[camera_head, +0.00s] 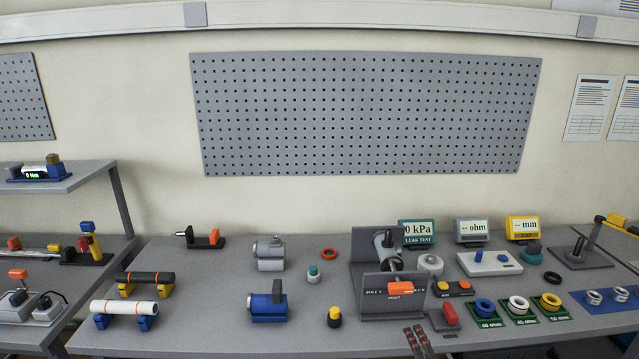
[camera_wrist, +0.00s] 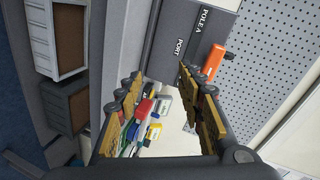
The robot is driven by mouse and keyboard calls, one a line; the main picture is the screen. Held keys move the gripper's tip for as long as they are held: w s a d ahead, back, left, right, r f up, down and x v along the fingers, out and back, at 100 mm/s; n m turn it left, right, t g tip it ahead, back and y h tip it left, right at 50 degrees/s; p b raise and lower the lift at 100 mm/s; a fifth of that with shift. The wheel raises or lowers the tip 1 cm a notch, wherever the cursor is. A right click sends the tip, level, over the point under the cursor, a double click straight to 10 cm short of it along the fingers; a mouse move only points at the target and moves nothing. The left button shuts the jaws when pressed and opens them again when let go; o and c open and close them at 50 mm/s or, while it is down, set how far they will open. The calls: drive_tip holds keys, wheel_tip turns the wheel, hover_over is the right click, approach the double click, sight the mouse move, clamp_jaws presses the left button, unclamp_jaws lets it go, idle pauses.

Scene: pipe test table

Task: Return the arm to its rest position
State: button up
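My gripper (camera_wrist: 160,100) shows in the wrist view with its two fingers spread wide apart. Nothing is held between them. The grey fixture (camera_wrist: 187,35) marked POLE A and PORT, with an orange part (camera_wrist: 213,62), lies beyond the fingers in that view. The same fixture (camera_head: 392,308) stands at the table's front middle in the head view. I cannot make out my arm's overall pose. Two dark strips with reddish marks (camera_head: 418,341) show at the table's front edge in the head view; I cannot tell what they are.
The grey table (camera_head: 210,342) carries a blue motor-like unit (camera_head: 268,307), a white pipe (camera_head: 124,307) on supports, a red-topped block (camera_head: 449,314) and colored rings (camera_head: 485,307). A pegboard (camera_head: 365,115) covers the wall. Drawers (camera_wrist: 62,40) show left in the wrist view.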

drive_tip(key=s+d+f+n+g, duration=0.1)
drive_tip(key=s+f+n+g, duration=0.25)
drive_tip(key=f, duration=0.25)
drive_tip(key=s+n+g, duration=0.5)
drive_tip(key=s+g, duration=0.1)
drive_tip(key=s, duration=0.4)
drive_tip(key=s+a+r+n, duration=0.3)
drive_tip(key=s+r, duration=0.4)
drive_tip(key=r, duration=0.4)
drive_tip(key=s+a+r+n+p, duration=0.1)
drive_tip(key=s+a+r+n, duration=0.2)
drive_tip(key=r, duration=0.8)
drive_tip(key=s+a, duration=0.2)
drive_tip(key=s, duration=0.2)
drive_tip(key=shift+s+a+y+p, duration=0.2)
drive_tip(key=shift+a+y+p, duration=0.1)
drive_tip(key=shift+r+n, duration=0.1)
drive_tip(key=shift+n, duration=0.15)
